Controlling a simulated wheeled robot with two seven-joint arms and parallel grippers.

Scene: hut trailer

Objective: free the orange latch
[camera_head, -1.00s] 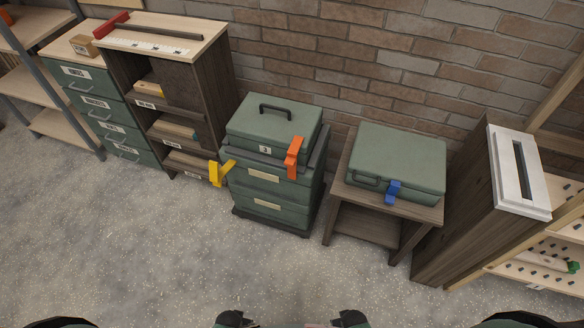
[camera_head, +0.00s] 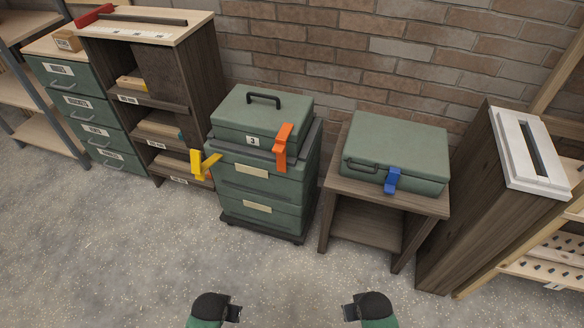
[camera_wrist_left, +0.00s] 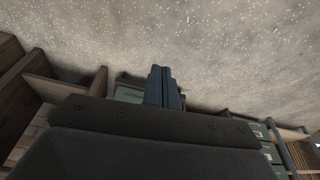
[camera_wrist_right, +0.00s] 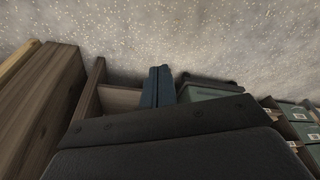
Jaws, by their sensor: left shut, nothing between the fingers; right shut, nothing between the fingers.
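The orange latch (camera_head: 283,147) hangs on the front right of the green toolbox labelled 3 (camera_head: 237,132). That box sits on a stack of green drawers (camera_head: 248,199) on a low dark base. A yellow latch (camera_head: 203,164) sticks out at the stack's left side. My left gripper (camera_head: 236,308) and right gripper (camera_head: 349,307) are low in the head view, over the floor and well apart from the latch. Both are shut and empty; their closed fingers show in the left wrist view (camera_wrist_left: 162,88) and the right wrist view (camera_wrist_right: 157,88).
A green case (camera_head: 396,150) with a blue latch (camera_head: 392,181) lies on a small wooden table (camera_head: 367,194) to the right. A shelf unit (camera_head: 208,65) and green drawers (camera_head: 72,79) stand left. A tall wooden cabinet (camera_head: 480,200) stands right. The floor (camera_head: 130,250) in front is clear.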

